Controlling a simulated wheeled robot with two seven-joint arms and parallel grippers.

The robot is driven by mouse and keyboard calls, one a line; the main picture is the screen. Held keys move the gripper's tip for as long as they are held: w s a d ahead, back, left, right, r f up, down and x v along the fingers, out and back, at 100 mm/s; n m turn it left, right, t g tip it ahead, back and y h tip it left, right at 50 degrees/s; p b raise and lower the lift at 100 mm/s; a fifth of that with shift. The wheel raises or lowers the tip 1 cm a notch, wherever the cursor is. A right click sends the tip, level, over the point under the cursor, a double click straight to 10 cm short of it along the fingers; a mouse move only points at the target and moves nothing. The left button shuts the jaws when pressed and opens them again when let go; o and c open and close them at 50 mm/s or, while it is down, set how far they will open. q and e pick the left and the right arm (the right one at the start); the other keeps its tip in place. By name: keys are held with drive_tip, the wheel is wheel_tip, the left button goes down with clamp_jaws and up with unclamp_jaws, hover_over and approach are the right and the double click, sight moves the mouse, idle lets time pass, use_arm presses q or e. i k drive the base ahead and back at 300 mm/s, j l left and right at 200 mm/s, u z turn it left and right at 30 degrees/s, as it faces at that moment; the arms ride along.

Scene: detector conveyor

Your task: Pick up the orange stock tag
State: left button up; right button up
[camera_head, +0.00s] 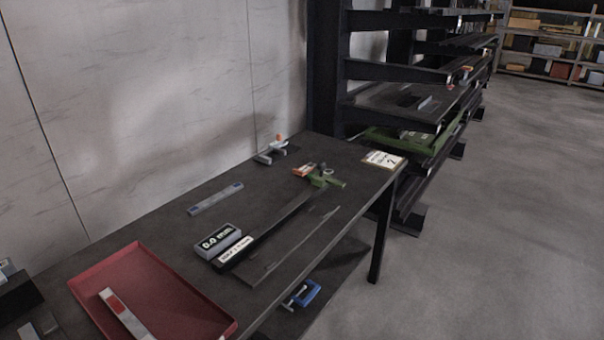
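A small orange tag-like piece (303,170) with a pale patch lies on the dark table (190,240) near its far end. It sits just left of a green clamp-like part (325,180) and a small ring; I cannot tell whether they touch. The writing on the orange piece is too small to read. Neither of my grippers is in view.
A red tray (180,300) holding a silver bar is at the near left. A grey "0.0 mm" box (218,242), long dark bars, a white card (383,160) and a grey-orange clamp (271,150) are on the table. A dark rack (395,70) stands behind; floor is clear at right.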

sight(306, 167)
drive_tip(key=l+u, duration=0.1)
drive_tip(key=u, duration=0.35)
drive_tip(key=i+l+u, duration=0.1)
drive_tip(key=l+u, duration=0.15)
drive_tip(key=l, duration=0.2)
drive_tip(key=l+u, duration=0.25)
drive_tip(key=l, duration=0.2)
drive_tip(key=l+u, duration=0.35)
drive_tip(key=l, duration=2.45)
drive_tip(key=k+l, duration=0.15)
drive_tip(key=l, duration=1.1)
